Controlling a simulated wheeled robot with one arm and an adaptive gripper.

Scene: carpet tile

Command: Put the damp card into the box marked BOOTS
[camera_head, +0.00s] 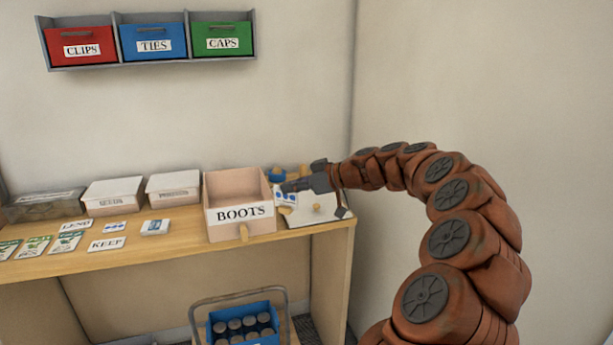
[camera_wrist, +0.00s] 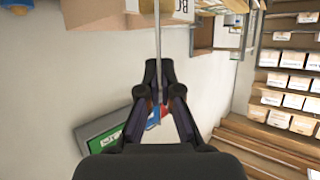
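The box marked BOOTS (camera_head: 219,220) is an open tan box with a front knob, on the right part of the shelf. My gripper (camera_head: 287,187) is just right of the box, around rim height. It is shut on a white card with blue marks (camera_head: 286,198), which looks like the damp card and hangs below the fingers. In the wrist view, my gripper (camera_wrist: 160,100) pinches the card (camera_wrist: 158,45), seen edge-on as a thin line. The BOOTS box (camera_wrist: 120,14) shows at the top there. The inside of the box is mostly hidden.
Cards and labels, including KEEP (camera_head: 106,243) and LEND (camera_head: 76,225), lie left of the box. Lidded boxes (camera_head: 113,194) stand behind them. A white board (camera_head: 318,215) with a knob lies at right. A blue crate of cans (camera_head: 243,325) is below. CLIPS, TIES and CAPS bins (camera_head: 154,42) hang above.

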